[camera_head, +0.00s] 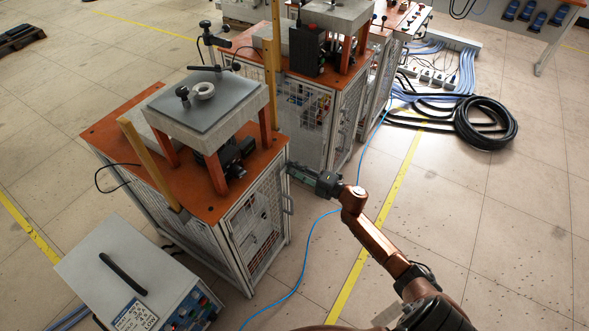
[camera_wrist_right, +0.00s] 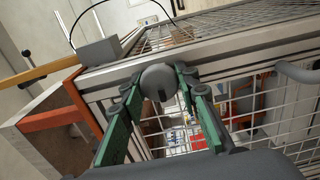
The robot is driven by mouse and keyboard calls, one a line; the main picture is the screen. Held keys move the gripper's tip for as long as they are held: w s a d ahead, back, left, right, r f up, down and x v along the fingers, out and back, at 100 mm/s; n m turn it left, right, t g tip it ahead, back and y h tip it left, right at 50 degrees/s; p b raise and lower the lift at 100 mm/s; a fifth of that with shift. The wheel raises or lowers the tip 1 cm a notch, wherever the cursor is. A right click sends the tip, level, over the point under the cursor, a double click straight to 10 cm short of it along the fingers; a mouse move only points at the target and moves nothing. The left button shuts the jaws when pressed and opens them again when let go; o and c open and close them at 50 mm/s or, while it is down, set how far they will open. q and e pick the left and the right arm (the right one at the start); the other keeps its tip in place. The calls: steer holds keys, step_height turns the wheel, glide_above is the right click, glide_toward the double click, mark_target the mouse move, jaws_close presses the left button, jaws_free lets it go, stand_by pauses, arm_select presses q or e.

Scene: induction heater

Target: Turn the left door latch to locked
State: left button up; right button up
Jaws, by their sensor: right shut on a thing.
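The latch shows in the wrist view as a round grey knob (camera_wrist_right: 158,80) on the metal frame of the cabinet. My right gripper (camera_wrist_right: 157,88) has its green fingers closed on either side of this knob. In the head view my right gripper (camera_head: 294,170) reaches the upper corner of the near cabinet's mesh door (camera_head: 252,222); the latch is hidden there by the fingers. The knob's turn angle is hard to read. My left gripper is not in view.
A grey door handle (camera_wrist_right: 298,72) sits beside the latch. The near cabinet has an orange top (camera_head: 108,128) carrying a raised grey plate (camera_head: 205,105). A grey power unit (camera_head: 135,270) stands at the lower left. A blue cable (camera_head: 305,250) crosses the otherwise open floor.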

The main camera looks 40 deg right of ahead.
steer(key=shift+d, duration=0.15)
steer(key=o, duration=1.1)
steer(key=v, duration=1.2)
